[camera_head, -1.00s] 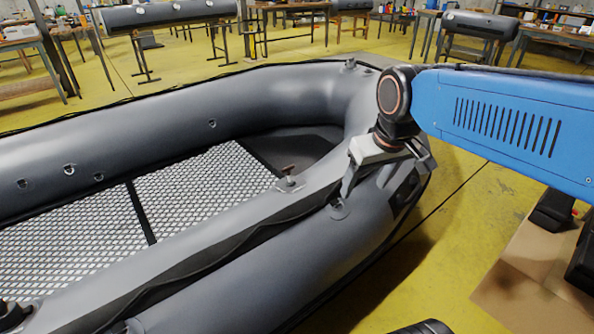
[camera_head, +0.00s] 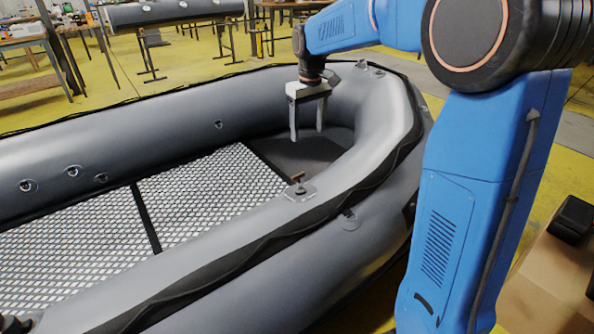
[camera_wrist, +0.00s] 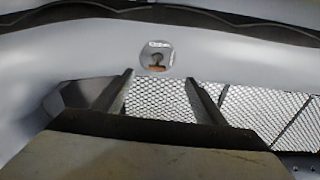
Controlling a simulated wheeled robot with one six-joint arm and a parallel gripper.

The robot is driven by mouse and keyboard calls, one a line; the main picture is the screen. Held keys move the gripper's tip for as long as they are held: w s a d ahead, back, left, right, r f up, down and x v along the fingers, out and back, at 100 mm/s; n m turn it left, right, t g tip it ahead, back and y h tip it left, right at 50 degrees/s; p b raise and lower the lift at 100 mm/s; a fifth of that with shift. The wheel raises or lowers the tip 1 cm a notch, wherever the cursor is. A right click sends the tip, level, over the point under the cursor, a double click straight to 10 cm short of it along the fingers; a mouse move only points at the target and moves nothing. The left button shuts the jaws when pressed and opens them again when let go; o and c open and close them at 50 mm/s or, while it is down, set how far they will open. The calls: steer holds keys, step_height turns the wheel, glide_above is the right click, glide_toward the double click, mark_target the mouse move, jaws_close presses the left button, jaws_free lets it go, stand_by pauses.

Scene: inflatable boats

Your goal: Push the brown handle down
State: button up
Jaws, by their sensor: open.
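The brown handle (camera_head: 298,176) stands up on a small fitting on top of the grey inflatable boat's (camera_head: 365,205) near tube. The wrist view shows the same handle (camera_wrist: 157,68) on a round grey patch, ahead of and between the fingers. My gripper (camera_head: 307,136) is above the inside of the boat, pointing down, behind and slightly right of the handle in the head view. Its two fingers are apart with nothing between them. It does not touch the handle.
The boat has a metal mesh floor (camera_head: 205,190) and thick grey tubes around it. My blue arm reaches over the right end of the boat. A cardboard box (camera_head: 545,285) stands at the lower right. Tables (camera_head: 40,42) and another grey tube (camera_head: 165,13) are at the back.

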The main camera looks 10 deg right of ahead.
glide_above(299, 179)
steer(key=w, duration=0.1)
step_height(299, 179, down, 3)
steer(key=f, duration=0.1)
steer(key=shift+n+g, duration=0.3)
steer(key=shift+g, duration=0.1)
steer(key=f, duration=1.7)
steer(key=shift+w+a, duration=0.15)
steer(key=shift+w, duration=0.15)
